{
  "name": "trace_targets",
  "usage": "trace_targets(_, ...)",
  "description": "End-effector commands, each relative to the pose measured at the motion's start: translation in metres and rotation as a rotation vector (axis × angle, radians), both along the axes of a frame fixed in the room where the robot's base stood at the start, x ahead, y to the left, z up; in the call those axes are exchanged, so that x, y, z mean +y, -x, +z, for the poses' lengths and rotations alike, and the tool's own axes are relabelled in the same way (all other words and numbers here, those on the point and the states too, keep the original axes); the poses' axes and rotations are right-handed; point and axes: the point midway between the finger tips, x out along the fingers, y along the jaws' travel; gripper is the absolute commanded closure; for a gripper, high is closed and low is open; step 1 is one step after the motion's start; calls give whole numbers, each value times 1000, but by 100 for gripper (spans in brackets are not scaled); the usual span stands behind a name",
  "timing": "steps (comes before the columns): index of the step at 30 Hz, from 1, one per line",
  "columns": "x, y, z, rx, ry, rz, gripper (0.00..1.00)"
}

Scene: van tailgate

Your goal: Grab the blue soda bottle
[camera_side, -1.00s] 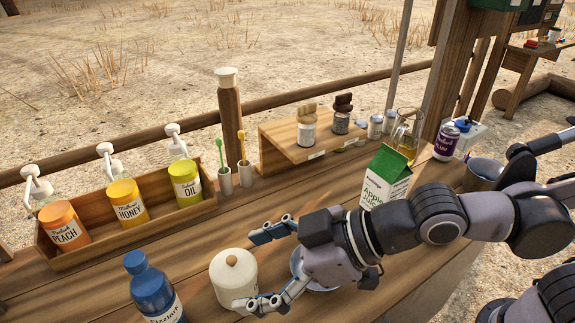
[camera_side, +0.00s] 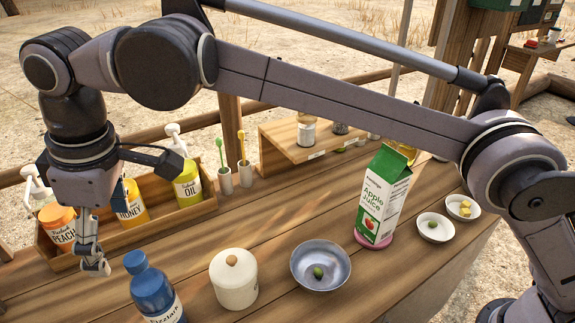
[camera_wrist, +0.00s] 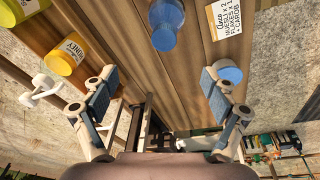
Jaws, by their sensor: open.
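The blue soda bottle (camera_side: 153,290) stands upright at the near edge of the side view, its lower part cut off by the frame. It also shows in the wrist view (camera_wrist: 165,22) at the top, ahead of the fingers and roughly between them. My gripper (camera_side: 95,263) hangs pointing down, left of the bottle and in front of the crate of bottles. In the wrist view my gripper (camera_wrist: 158,78) has its two fingers spread wide with nothing between them. It is apart from the bottle.
A wooden crate (camera_side: 160,229) with peach, honey and oil pump bottles stands behind my gripper. A lidded cream jar (camera_side: 233,285) is right of the bottle, then a metal bowl (camera_side: 320,262) with a green item and an apple juice carton (camera_side: 380,200). A label card (camera_wrist: 224,18) lies near the bottle.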

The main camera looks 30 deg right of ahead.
Motion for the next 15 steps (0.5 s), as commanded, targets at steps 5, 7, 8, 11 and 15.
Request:
trace_targets(5, -3, 3, -10, 69, 99, 33, 14)
trace_targets(7, -5, 5, -13, 88, 125, 42, 14)
trace_targets(8, -6, 6, -14, 94, 133, 45, 14)
trace_targets(11, -9, 8, -16, 109, 153, 51, 14)
trace_targets(15, -9, 9, -19, 114, 160, 54, 14)
